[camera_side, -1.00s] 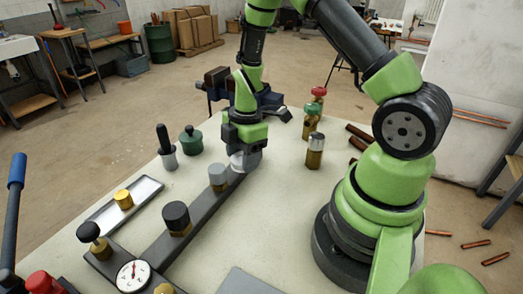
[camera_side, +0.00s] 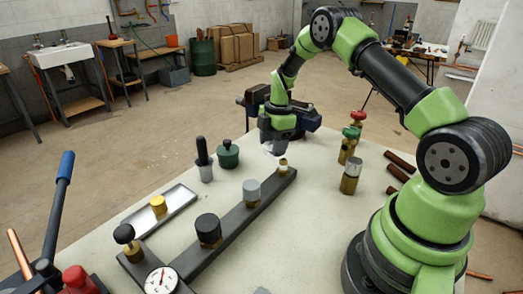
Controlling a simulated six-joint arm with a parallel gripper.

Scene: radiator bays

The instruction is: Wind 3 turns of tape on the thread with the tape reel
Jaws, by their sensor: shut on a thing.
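My gripper (camera_side: 277,141) is shut on the white tape reel (camera_side: 274,149), of which only a small part shows below the jaws. The small brass thread (camera_side: 283,165) stands upright at the far right end of the dark bar (camera_side: 232,222). My gripper and the reel are just behind and above the thread in the picture. I cannot tell whether the reel touches it, or whether any tape is on it.
On the bar stand a grey cap (camera_side: 252,189), a black cap (camera_side: 208,229) and a dial gauge (camera_side: 161,281). A tray (camera_side: 180,201) and a green pot (camera_side: 228,155) lie left. Brass valves (camera_side: 350,177) stand right. A dark vise (camera_side: 258,97) is behind.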

